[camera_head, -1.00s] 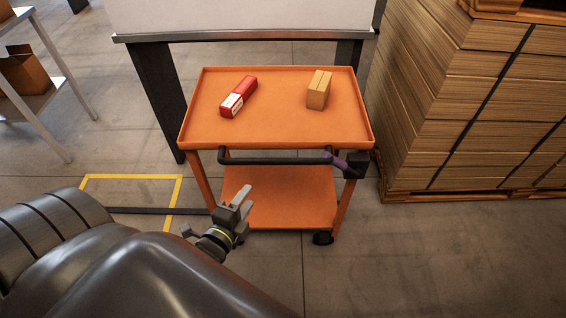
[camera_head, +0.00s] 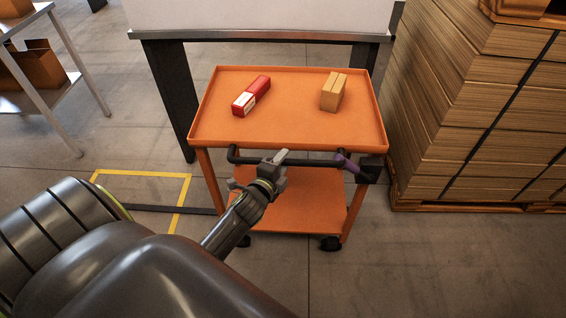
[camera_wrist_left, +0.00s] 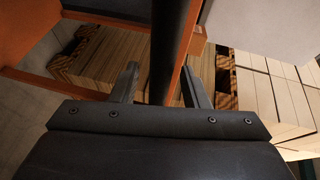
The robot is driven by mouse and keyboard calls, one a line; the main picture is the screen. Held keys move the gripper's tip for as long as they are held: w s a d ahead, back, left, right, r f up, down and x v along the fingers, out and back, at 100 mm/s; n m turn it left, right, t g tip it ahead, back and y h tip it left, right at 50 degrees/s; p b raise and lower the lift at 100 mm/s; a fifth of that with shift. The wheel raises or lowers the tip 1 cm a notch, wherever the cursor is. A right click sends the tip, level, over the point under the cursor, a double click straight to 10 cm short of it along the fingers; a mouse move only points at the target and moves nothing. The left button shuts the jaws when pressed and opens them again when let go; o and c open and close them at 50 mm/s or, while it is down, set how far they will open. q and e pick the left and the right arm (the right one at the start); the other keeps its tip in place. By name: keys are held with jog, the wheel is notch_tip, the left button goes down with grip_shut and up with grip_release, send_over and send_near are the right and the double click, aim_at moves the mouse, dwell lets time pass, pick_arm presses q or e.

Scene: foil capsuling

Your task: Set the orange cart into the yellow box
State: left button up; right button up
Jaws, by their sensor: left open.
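The orange cart (camera_head: 290,133) stands in front of me, with a top tray, a lower shelf (camera_head: 310,205) and dark casters. Its dark push handle (camera_head: 312,162) runs along the near side, with a purple band near the right end. The yellow box (camera_head: 140,172) is a tape outline on the floor, left of the cart, partly hidden by my arm. My left gripper (camera_head: 279,160) is open at the handle. In the left wrist view a dark bar (camera_wrist_left: 170,45) passes between the parted fingers (camera_wrist_left: 160,84); contact cannot be told. My right gripper is out of view.
A red box (camera_head: 251,96) and a cardboard box (camera_head: 333,91) sit on the cart's top tray. A strapped cardboard stack (camera_head: 480,110) on a pallet stands close at right. A metal-edged table (camera_head: 260,36) stands behind. Floor (camera_head: 420,265) is clear at front right.

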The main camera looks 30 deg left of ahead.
pick_arm(q)
jog(key=shift+w+a, duration=0.1)
jog(key=shift+w, duration=0.35)
grip_shut()
jog(key=shift+s, duration=0.1)
